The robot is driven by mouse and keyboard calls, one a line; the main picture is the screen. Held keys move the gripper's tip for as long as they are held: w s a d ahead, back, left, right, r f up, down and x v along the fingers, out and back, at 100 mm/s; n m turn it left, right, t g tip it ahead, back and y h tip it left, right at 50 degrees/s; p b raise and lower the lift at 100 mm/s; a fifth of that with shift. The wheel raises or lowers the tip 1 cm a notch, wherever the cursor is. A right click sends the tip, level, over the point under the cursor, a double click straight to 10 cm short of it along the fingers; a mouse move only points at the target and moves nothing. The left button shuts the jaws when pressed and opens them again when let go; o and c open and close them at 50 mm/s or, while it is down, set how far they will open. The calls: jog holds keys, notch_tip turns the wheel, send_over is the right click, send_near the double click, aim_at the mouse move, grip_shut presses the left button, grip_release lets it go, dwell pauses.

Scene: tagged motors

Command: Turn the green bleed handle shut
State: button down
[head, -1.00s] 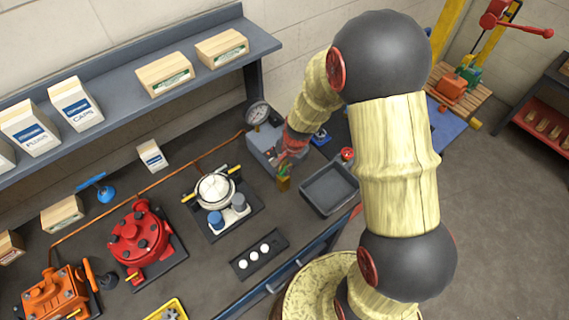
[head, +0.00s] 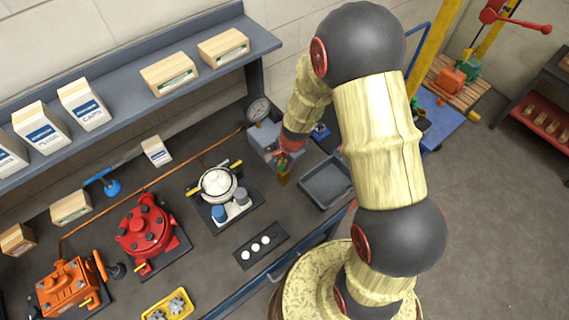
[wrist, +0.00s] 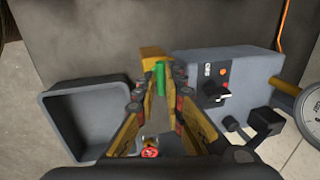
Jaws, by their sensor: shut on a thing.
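The green bleed handle (wrist: 160,77) is a small upright green piece in the wrist view, in front of a yellow-brass fitting (wrist: 153,53) beside the grey box. My gripper (wrist: 161,92) has its yellow fingers on both sides of the handle and is shut on it. The fingers hide part of the handle, so its exact angle is hard to tell. In the head view my gripper (head: 285,162) is small and partly hidden by my wrist, at the front of the grey box (head: 262,140).
A grey box with a switch and lights (wrist: 225,85) stands right of the fingers, with a pressure gauge (wrist: 307,103) beyond. An empty grey tray (wrist: 88,115) lies close on the left. Motors, including a red one (head: 146,232), stand farther along the bench.

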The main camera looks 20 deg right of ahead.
jog(key=c, duration=1.9)
grip_release()
jog(key=r, duration=0.4)
jog(key=s+r, duration=0.1)
jog(key=r, duration=0.2)
jog(key=s+r, duration=0.1)
jog(key=r, duration=0.3)
jog(key=shift+s+d+r, duration=0.1)
jog(key=shift+d+r, duration=0.25)
